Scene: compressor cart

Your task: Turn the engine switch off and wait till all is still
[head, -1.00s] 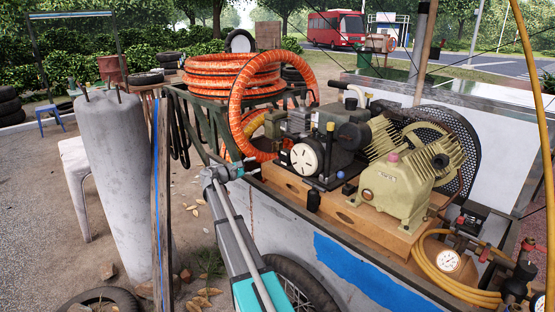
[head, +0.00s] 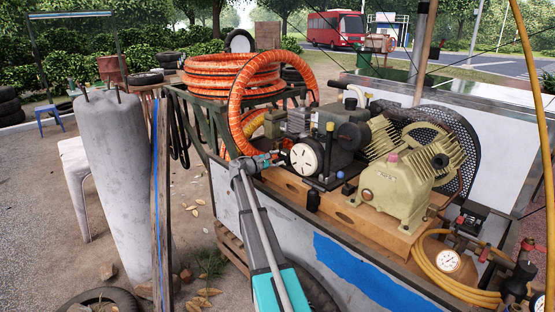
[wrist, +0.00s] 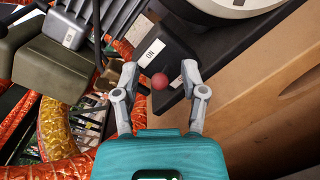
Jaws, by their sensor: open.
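The engine (head: 335,140) sits on the wooden deck of the cart, with a round pale recoil cover (head: 306,157) on its near side. In the wrist view a black switch box (wrist: 165,55) carries a white "ON" label (wrist: 152,52), a second, partly hidden white label (wrist: 177,81) and a red round knob (wrist: 160,81). My gripper (wrist: 159,84) is open, with one finger on each side of the red knob. I cannot tell whether the fingers touch it. In the head view my gripper (head: 268,160) is at the engine's left end, near the recoil cover.
The orange hose coil (head: 235,75) lies on the rack left of the engine, and a loop hangs close behind my gripper. The cream compressor (head: 400,190) and mesh belt guard (head: 455,145) stand to the right. A concrete pillar (head: 115,190) stands at left.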

